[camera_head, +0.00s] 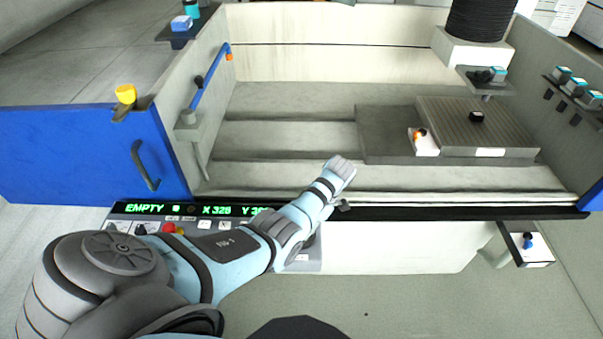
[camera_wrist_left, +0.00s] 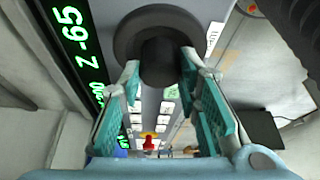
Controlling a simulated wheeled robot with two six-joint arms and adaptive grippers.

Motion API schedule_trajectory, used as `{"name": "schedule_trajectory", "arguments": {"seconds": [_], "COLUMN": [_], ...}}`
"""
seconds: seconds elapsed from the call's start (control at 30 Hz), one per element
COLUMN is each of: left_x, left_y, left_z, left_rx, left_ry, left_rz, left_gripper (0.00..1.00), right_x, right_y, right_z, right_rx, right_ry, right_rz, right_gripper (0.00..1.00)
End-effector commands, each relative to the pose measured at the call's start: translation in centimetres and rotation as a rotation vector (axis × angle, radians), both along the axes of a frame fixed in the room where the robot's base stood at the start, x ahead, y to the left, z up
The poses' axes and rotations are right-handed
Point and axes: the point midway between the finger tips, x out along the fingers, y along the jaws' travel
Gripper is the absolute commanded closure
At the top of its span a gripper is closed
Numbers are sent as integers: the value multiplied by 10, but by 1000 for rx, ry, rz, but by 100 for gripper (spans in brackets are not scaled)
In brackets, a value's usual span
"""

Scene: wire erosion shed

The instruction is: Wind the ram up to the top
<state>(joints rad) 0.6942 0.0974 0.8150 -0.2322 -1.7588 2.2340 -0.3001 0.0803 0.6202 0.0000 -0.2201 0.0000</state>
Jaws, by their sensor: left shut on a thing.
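A dark round handwheel with a black knob (camera_wrist_left: 160,62) shows at the top middle of the left wrist view, on the grey control panel. My left gripper (camera_wrist_left: 160,70) has its teal-padded fingers on either side of the knob and is shut on it. In the head view my left arm crosses the panel and hides the wheel and most of the gripper. A black ribbed column (camera_head: 481,18) above a white block (camera_head: 470,50) at the upper right looks like the ram. The panel display (camera_wrist_left: 75,40) reads Z -65. My right gripper is not in view.
The open tank holds a grey ribbed block (camera_head: 480,120) and a small white-and-orange piece (camera_head: 424,142). A blue door (camera_head: 60,150) stands at left. A red button (camera_head: 169,228) sits on the panel.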

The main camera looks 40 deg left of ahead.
Motion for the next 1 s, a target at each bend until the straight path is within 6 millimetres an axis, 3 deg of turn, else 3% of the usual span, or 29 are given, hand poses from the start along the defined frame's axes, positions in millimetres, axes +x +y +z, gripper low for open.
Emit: {"name": "schedule_trajectory", "arguments": {"seconds": [0.6,1.0], "left_x": [2,2], "left_y": [3,3], "left_z": [-1,-1], "left_rx": [0,0], "left_ry": [0,-1], "left_rz": [536,688], "left_gripper": [97,97], "right_x": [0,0], "right_y": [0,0], "right_z": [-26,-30], "right_rx": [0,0], "right_ry": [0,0], "right_rz": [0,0], "right_gripper": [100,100]}}
